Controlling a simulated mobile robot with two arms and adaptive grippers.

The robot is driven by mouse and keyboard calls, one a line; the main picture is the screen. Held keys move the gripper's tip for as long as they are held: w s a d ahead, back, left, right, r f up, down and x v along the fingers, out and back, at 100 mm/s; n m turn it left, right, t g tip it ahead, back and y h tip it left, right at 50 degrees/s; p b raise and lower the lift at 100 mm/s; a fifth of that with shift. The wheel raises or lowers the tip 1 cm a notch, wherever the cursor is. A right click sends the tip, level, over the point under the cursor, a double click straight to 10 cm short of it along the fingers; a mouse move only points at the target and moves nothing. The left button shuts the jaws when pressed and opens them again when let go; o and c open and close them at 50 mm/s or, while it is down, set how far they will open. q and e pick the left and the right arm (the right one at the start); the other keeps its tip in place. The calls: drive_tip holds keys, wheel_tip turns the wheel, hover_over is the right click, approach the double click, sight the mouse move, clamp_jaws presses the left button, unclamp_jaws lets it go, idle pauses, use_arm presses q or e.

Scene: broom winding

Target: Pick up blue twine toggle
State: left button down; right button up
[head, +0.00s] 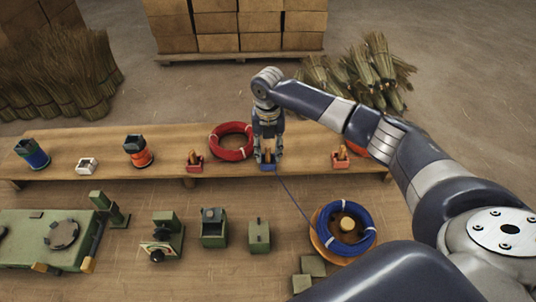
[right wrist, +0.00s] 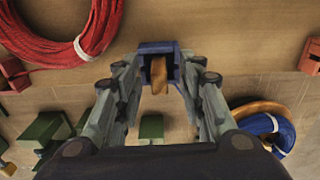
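The blue twine toggle is a small wooden peg (head: 268,154) in a blue holder (head: 268,167) at the bench's front edge. A thin blue line runs from it to a blue coil (head: 345,228). My right gripper (head: 268,148) is over the holder, pointing down. In the right wrist view, the peg (right wrist: 159,76) and its blue holder (right wrist: 158,47) show between the open fingers (right wrist: 158,68), with gaps on both sides of the peg. My left gripper is out of view.
A red coil (head: 231,141) lies just left of my right gripper on the wooden bench (head: 90,150). Red holders with pegs stand left (head: 194,162) and right (head: 341,158). Green machines (head: 214,228) stand in front. Straw bundles (head: 365,70) lie behind.

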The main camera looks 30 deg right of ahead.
clamp_jaws()
drive_tip(key=shift+r, duration=0.1)
